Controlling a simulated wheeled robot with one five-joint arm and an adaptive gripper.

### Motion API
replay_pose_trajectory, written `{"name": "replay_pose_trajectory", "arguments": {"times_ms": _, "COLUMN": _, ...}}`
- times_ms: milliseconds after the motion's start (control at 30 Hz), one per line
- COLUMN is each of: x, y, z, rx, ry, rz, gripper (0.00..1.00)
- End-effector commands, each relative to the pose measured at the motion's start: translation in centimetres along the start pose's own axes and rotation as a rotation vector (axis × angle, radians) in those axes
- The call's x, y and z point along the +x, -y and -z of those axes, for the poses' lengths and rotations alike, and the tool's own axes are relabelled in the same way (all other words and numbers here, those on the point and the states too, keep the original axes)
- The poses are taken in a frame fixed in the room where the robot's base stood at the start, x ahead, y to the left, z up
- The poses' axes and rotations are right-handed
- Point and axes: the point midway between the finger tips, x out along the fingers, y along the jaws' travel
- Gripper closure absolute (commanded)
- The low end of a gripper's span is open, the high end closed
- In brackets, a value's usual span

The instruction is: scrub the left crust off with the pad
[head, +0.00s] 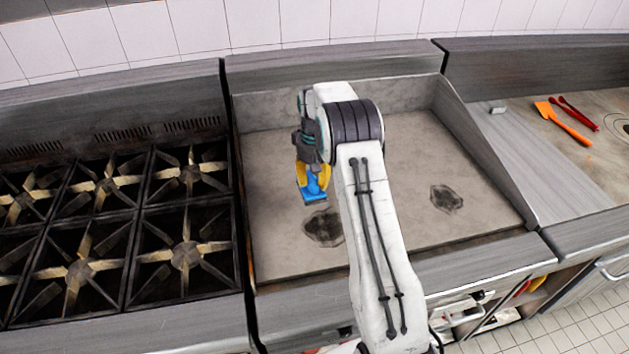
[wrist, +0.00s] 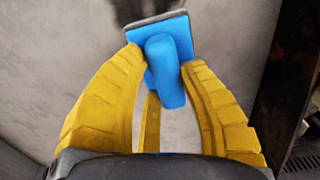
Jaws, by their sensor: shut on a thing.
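The blue pad (head: 316,196) with its upright handle is in my gripper (head: 313,178), over the left part of the griddle plate (head: 400,150). In the wrist view the yellow fingers of my gripper (wrist: 163,75) are closed around the blue handle of the pad (wrist: 168,28). The left crust (head: 323,229), a dark patch, lies just in front of the pad and is partly hidden by my arm. It also shows at the top edge of the wrist view (wrist: 130,10), by the pad's far edge. I cannot tell whether the pad touches the plate. The right crust (head: 446,198) lies apart.
A burner range with black grates (head: 130,225) stands left of the griddle. A metal side wall (head: 485,150) bounds the griddle on the right. An orange spatula (head: 563,122) and red tongs (head: 579,113) lie on the right-hand counter. The rear of the plate is clear.

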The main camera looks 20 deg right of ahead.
Motion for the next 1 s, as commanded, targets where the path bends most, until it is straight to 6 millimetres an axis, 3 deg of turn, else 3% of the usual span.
{"name": "replay_pose_trajectory", "arguments": {"times_ms": 667, "x": 0.0, "y": -0.1, "z": 0.5, "rx": 0.105, "ry": 0.0, "rz": 0.0, "gripper": 0.94}}
{"name": "replay_pose_trajectory", "arguments": {"times_ms": 1000, "x": 1.7, "y": -0.1, "z": 0.5, "rx": 0.111, "ry": 0.001, "rz": 0.0, "gripper": 0.94}}
